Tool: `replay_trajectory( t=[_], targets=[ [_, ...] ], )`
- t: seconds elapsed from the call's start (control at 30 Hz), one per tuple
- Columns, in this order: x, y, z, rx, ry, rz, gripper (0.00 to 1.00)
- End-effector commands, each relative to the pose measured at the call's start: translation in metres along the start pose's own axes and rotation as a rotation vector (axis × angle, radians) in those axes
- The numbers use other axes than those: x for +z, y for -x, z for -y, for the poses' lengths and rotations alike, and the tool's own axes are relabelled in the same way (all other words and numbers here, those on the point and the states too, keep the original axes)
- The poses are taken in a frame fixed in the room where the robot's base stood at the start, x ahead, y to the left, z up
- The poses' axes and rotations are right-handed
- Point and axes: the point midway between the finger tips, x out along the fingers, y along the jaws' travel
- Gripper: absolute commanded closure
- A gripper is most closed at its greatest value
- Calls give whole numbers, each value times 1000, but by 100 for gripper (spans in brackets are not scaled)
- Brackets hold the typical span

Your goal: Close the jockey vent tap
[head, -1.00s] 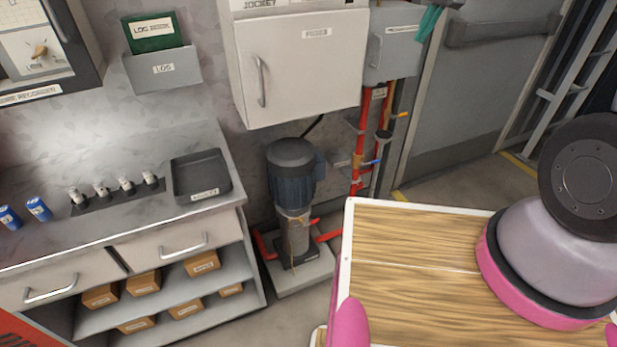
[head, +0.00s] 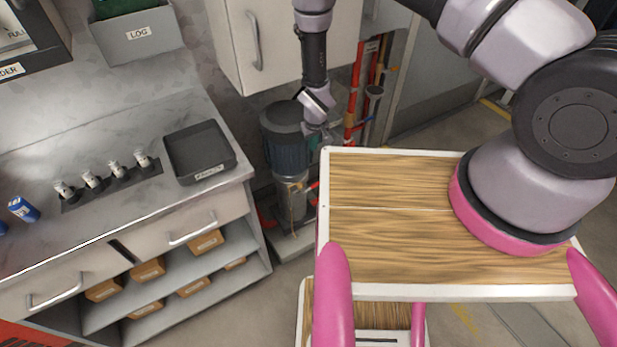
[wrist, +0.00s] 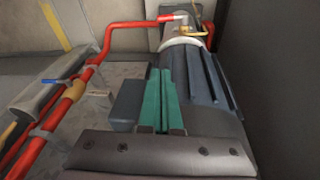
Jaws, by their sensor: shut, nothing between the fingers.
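The jockey pump has a dark blue motor (head: 284,150) above a pale pump body, low against the wall beside the counter. In the wrist view, the finned motor (wrist: 205,85) fills the middle. A small yellow lever (wrist: 197,34), likely the vent tap, shows at the pump's far end; its exact position is too small to judge. My gripper (head: 322,137) hangs beside the motor's right side in the head view. Its green fingers (wrist: 165,100) are shut together and empty, overlapping the motor in the wrist view. They appear apart from the lever.
Red pipes (wrist: 85,80) run left of the motor in the wrist view. The wall cabinet (head: 290,45) hangs above the pump. The counter (head: 120,215) stands left, with a black tray (head: 200,152). My own wooden-topped base is in front.

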Motion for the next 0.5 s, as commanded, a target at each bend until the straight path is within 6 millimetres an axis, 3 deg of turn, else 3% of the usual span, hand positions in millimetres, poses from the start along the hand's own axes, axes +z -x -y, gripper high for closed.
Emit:
replay_trajectory(
  t=[0.1, 0.2, 0.37, 0.5],
  targets=[
    [26, -31, 9, 4, 46, 12, 100],
    [37, -44, 12, 4, 64, 15, 100],
    [40, -57, 13, 4, 70, 15, 100],
    [42, -79, 12, 5, 68, 17, 100]
  ],
)
